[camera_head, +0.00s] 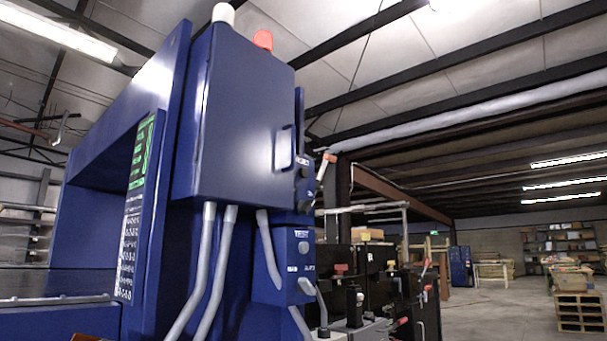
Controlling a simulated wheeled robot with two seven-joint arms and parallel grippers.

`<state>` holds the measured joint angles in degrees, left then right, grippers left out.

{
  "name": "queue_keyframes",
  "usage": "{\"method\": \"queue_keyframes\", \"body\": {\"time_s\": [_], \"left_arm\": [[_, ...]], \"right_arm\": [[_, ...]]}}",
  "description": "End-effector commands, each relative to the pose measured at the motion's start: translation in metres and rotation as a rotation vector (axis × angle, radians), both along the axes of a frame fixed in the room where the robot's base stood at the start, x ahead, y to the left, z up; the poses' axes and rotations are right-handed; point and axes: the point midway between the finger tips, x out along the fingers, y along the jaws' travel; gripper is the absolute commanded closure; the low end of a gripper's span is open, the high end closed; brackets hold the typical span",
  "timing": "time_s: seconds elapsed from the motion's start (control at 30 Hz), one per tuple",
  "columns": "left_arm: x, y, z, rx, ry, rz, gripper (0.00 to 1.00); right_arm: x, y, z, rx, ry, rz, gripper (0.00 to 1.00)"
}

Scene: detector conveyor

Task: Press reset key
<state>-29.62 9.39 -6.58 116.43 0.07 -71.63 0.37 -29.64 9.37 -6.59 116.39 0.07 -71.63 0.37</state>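A tall blue detector machine (235,120) stands close on the left. Its side carries a dark control panel (132,215) with a lit green display (142,152) at the top and rows of small white keys or markings below, seen at a steep angle. A small box (300,247) with a round grey button and a label like "TEST" is on the machine's right edge. A second small labelled control (304,172) sits above it. No key can be clearly read as reset. Neither of my grippers is in view.
Grey conduits (198,275) run down below the blue cabinet. A conveyor edge (60,300) is at lower left. Dark machinery with levers (372,285) stands right of the machine. Stacked pallets (579,312) are at far right, with open floor (500,312) before them.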

Motion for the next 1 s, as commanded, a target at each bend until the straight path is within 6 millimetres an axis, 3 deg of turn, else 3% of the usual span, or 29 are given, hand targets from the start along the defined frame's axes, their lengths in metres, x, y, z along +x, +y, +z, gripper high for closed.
{"method": "queue_keyframes", "body": {"time_s": [0.07, 0.43, 1.0], "left_arm": [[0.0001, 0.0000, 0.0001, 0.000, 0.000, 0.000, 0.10], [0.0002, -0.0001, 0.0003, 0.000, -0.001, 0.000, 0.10], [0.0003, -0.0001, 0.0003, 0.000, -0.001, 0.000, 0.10]], "right_arm": [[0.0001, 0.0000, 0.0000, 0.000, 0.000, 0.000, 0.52], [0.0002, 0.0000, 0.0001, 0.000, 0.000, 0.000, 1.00], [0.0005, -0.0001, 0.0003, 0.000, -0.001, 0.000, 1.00]]}}
